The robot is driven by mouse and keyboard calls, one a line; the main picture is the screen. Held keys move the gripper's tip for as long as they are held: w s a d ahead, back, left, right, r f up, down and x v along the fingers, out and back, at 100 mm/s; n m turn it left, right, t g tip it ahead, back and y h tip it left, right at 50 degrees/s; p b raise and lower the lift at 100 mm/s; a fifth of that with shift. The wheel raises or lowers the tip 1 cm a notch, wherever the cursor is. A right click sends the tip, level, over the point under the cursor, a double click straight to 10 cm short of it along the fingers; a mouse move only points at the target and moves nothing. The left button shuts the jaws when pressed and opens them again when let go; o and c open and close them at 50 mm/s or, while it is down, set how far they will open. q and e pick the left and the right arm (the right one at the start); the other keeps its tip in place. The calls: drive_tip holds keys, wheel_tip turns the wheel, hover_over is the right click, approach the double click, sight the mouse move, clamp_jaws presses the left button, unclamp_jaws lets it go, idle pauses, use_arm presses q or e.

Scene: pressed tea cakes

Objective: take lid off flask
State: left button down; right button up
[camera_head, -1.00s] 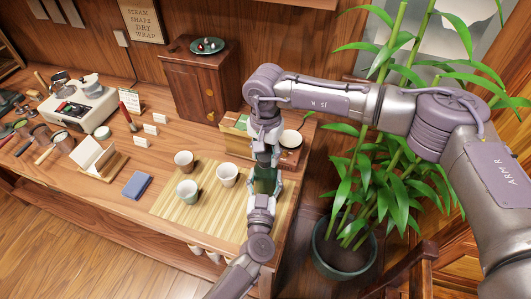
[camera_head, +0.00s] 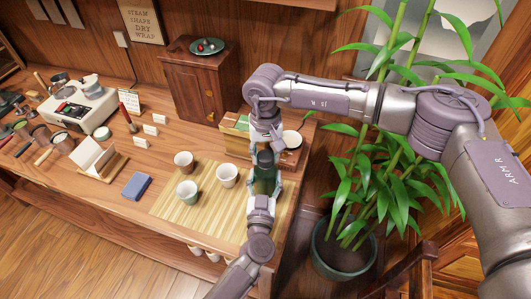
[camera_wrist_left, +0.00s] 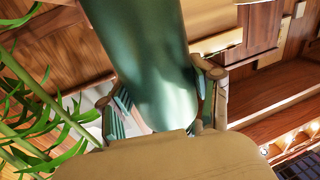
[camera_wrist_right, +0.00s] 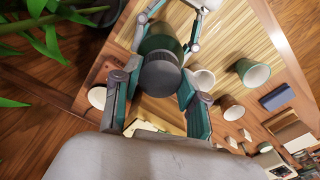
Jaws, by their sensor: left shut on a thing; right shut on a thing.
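The dark green flask (camera_head: 265,181) is held above the right end of the bamboo mat. My left gripper (camera_head: 264,188) is shut around its body from the near side. The green body fills the middle of the left wrist view (camera_wrist_left: 150,60). The dark grey ribbed lid (camera_wrist_right: 160,75) faces the right wrist camera, with the green flask (camera_wrist_right: 152,43) behind it. My right gripper (camera_wrist_right: 153,83) is shut on the lid, a finger on either side. Lid and flask look in line; I cannot tell whether a gap separates them.
The bamboo mat (camera_head: 185,212) holds several cups, one a white cup (camera_head: 228,175) left of the flask. A wooden cabinet (camera_head: 193,88) stands behind. A wooden tray with a pale dish (camera_head: 291,139) is close behind my right gripper. A potted bamboo plant (camera_head: 345,250) stands right of the table.

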sight(265, 155)
drive_tip(key=shift+r, duration=0.25)
drive_tip(key=shift+r, duration=0.85)
drive_tip(key=shift+r, duration=2)
use_arm(q)
drive_tip(key=shift+c, duration=0.8)
unclamp_jaws()
